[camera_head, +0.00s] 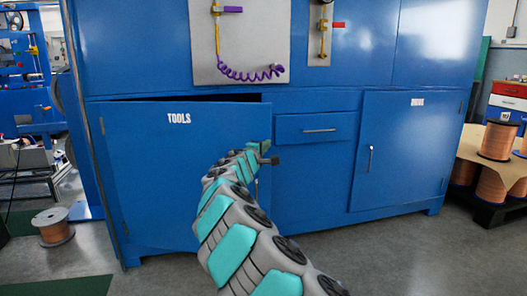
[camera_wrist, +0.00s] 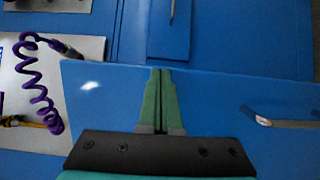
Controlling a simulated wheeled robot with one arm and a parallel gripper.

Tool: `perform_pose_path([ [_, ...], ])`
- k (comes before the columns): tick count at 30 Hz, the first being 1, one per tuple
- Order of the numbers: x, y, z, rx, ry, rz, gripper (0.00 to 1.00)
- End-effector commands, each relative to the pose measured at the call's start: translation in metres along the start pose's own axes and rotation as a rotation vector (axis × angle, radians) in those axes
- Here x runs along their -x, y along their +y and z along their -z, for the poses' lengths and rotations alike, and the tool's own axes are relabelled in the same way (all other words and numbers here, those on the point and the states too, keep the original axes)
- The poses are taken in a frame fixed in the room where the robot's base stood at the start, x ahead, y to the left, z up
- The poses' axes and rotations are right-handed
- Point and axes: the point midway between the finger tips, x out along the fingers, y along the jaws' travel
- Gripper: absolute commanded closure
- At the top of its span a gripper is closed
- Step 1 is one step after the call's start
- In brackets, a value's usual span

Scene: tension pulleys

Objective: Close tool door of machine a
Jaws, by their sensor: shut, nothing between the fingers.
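The tool door (camera_head: 150,165) of the blue cabinet bears the word TOOLS and stands ajar. It is hinged at its left side, and a dark gap shows along its top. My gripper (camera_head: 268,158) is in front of the door near its free right edge. In the wrist view my gripper (camera_wrist: 158,100) has its green fingers pressed together with nothing between them. The door face (camera_wrist: 100,100) lies behind the fingers, and its handle (camera_wrist: 285,123) is off to the right. I cannot tell whether the fingertips touch the door. My arm hides the door's lower right part.
A drawer (camera_head: 305,127) and a second, shut door (camera_head: 405,150) are right of the tool door. A purple coiled cord (camera_head: 245,75) hangs on a panel above. A wire spool (camera_head: 53,228) stands on the floor at left, and copper spools (camera_head: 497,142) at right.

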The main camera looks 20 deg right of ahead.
Motion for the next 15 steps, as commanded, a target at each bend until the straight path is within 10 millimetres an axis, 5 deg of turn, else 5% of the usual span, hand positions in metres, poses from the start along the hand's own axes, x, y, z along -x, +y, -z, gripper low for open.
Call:
perform_pose_path([
  [15,-0.057,0.001,0.013,-0.003,0.168,0.0,1.0],
])
